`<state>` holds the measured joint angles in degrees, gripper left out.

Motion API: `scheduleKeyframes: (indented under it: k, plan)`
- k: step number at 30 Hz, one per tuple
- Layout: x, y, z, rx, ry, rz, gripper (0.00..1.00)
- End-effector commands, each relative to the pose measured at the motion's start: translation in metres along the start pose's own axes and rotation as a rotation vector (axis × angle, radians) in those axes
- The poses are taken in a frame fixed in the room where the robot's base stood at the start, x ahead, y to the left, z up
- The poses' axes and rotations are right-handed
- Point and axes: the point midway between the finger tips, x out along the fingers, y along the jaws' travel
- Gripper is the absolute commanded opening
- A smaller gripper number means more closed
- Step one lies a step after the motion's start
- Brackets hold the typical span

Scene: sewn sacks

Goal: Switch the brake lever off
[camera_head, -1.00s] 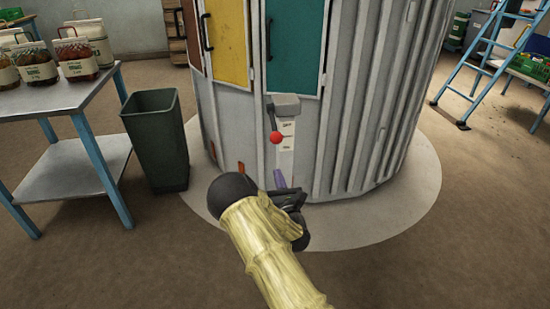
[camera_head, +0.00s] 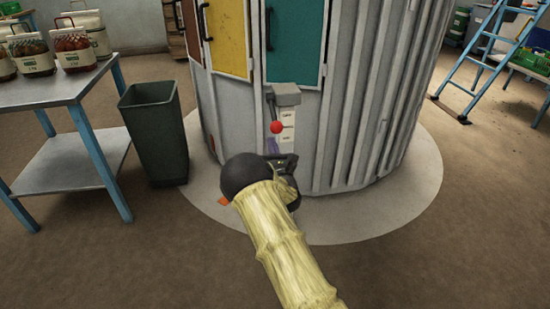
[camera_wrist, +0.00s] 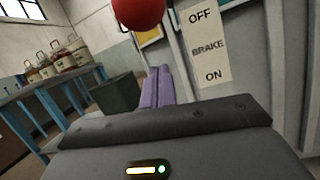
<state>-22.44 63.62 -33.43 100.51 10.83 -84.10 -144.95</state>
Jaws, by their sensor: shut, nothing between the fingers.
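The brake lever's red ball knob (camera_head: 276,127) hangs on a dark arm below a grey housing (camera_head: 286,94) on the ribbed metal drum. Beside it a white label (camera_wrist: 207,46) reads OFF at the top, BRAKE in the middle and ON at the bottom. My gripper (camera_head: 272,145) is shut, its purple fingers just below the knob. In the wrist view the knob (camera_wrist: 138,12) is cut by the top edge, above the shut fingertips (camera_wrist: 157,75). I cannot tell whether they touch it. My wrist hides the lower drum front.
A dark green bin (camera_head: 153,130) and a metal table (camera_head: 60,84) with jars stand at the left. Yellow (camera_head: 228,36) and teal (camera_head: 294,45) panels sit above the lever. A blue ladder (camera_head: 480,62) stands at the right. The floor right of my arm is clear.

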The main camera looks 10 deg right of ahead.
Motion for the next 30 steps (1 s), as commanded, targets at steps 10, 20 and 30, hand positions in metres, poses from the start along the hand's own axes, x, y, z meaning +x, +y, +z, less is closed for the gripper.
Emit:
scheduleKeyframes:
  k: [10, 20, 30]
  plan:
    - [0.001, 0.000, 0.022, 0.001, -0.002, -0.002, 0.00]
    - [-0.005, 0.000, 0.038, 0.000, 0.000, -0.001, 0.00]
    - [-0.004, -0.001, 0.039, 0.000, 0.002, -0.002, 0.00]
